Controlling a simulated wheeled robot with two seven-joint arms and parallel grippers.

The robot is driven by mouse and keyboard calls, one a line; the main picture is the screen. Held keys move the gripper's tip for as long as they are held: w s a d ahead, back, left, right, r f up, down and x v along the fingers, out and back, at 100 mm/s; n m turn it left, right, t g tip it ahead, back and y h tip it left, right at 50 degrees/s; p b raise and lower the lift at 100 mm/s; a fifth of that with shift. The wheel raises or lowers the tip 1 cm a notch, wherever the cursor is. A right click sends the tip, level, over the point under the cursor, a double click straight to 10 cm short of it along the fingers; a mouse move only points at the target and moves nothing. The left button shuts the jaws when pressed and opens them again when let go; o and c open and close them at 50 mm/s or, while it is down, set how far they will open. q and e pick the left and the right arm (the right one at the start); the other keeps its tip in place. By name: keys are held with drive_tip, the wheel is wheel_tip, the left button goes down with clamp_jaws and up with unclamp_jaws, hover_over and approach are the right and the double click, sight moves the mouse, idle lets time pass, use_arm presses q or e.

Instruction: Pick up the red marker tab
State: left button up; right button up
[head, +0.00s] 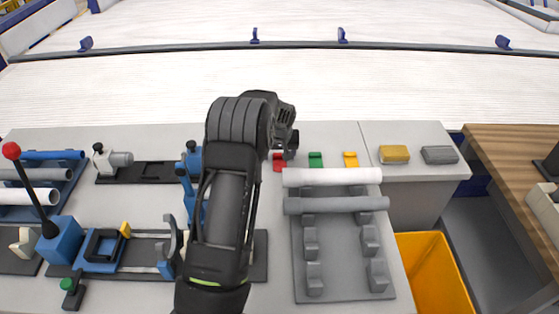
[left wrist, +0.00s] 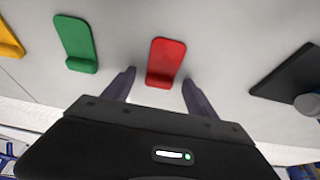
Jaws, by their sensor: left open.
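The red marker tab (head: 279,162) lies on the grey workbench, beside a green tab and a yellow tab. In the left wrist view the red tab (left wrist: 167,63) lies flat with its raised end toward my left gripper (left wrist: 157,85). The gripper is open, and its two dark fingers stand on either side of the tab's near end. In the head view my left gripper (head: 285,146) is over the back of the bench by the red tab, partly hidden by my arm. My right gripper is not in view.
The green tab (head: 315,160) and yellow tab (head: 350,160) lie to the right. A white pipe (head: 331,176) and a grey pipe (head: 336,204) rest on a grey rack (head: 343,262). A black fixture (left wrist: 292,78) lies right of the red tab. An orange bin (head: 433,270) stands right.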

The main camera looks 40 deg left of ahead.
sight(279, 160)
use_arm(q)
drive_tip(key=c, duration=1.4)
wheel_tip(279, 160, up, 10)
drive_tip(key=p, duration=0.4)
drive_tip(key=shift+p, duration=0.4)
